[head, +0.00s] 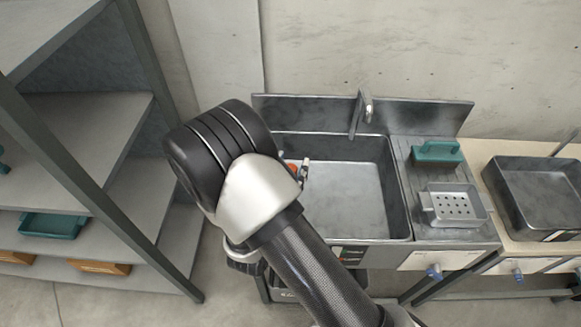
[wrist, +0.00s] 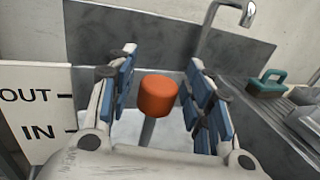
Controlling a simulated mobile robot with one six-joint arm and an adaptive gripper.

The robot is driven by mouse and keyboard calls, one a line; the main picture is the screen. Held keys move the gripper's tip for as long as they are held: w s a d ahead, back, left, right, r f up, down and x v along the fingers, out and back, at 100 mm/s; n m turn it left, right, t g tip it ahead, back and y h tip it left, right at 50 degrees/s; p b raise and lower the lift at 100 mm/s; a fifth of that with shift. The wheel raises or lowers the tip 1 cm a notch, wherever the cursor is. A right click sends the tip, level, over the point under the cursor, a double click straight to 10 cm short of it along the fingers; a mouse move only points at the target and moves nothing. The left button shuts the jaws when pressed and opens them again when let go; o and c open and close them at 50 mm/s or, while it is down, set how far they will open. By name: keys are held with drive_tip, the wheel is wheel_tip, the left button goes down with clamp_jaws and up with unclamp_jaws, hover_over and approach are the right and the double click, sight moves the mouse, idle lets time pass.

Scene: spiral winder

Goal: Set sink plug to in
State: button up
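An orange knob (wrist: 158,96) on a thin grey rod stands upright in the wrist view. My gripper (wrist: 162,62) is open, with one blue-padded finger on each side of the knob and a visible gap on both sides. A white panel (wrist: 35,112) at the left reads OUT above and IN below, each with a black tick mark. The knob's level against the ticks cannot be told exactly. In the head view the orange knob (head: 292,168) shows only as a small patch past my arm at the left side of the metal sink (head: 355,200). The plug itself is not seen.
A faucet (head: 361,112) rises behind the sink. On the drainboard are a teal-handled item (head: 436,153) and a perforated soap tray (head: 456,208). A dark metal tray (head: 540,195) is on the right bench. Grey shelves (head: 80,130) stand at the left.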

clamp_jaws()
idle(0.3)
wheel_tip(320, 180, down, 5)
drive_tip(key=b, duration=0.3)
idle(0.3)
drive_tip(key=shift+c, duration=1.2)
unclamp_jaws()
drive_tip(key=shift+f, duration=0.1)
drive_tip(key=o, duration=0.4)
drive_tip(key=shift+o, duration=0.2)
